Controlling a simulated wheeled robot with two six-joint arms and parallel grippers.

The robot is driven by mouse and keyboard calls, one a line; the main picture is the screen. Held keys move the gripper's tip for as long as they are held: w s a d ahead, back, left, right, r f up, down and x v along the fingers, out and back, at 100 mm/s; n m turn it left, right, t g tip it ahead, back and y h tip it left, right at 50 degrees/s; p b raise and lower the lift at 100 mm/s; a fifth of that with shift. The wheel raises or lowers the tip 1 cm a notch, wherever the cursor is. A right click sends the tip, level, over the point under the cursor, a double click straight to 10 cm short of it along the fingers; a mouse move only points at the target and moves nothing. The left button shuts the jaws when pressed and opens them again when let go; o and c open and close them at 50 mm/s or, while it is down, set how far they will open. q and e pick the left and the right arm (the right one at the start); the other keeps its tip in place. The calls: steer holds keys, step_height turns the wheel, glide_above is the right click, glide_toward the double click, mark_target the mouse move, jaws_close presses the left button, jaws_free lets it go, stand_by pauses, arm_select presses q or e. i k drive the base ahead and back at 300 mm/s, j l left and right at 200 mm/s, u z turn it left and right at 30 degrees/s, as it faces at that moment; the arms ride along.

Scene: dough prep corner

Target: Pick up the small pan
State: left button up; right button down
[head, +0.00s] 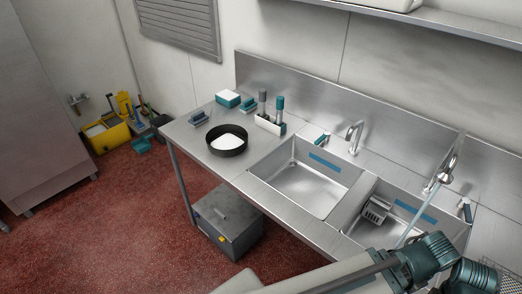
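A small round black pan (227,140) sits on the left part of the steel counter, left of the sinks. Its inside looks white, but I cannot tell whether that is a filling or the pan's bottom. No handle shows on it. Nothing touches it from above. Part of my own arm, grey with teal joints, shows at the lower right, well away from the pan. No gripper fingers can be made out in the head view.
The steel counter (183,133) holds teal and white cleaning items and a bottle caddy (269,124) behind the pan. Two sink basins (303,190) lie to its right, with taps behind. A grey box (228,222) stands beneath; a yellow bucket (108,137) stands far left. Red floor is open in front.

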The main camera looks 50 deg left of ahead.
mark_target(227, 140)
steer(key=j+u, duration=0.15)
steer(key=j, duration=1.05)
steer(key=j+u, duration=0.15)
steer(key=j, duration=1.05)
steer(key=j+u, duration=0.15)
steer(key=j, duration=1.05)
steer(key=i, duration=0.05)
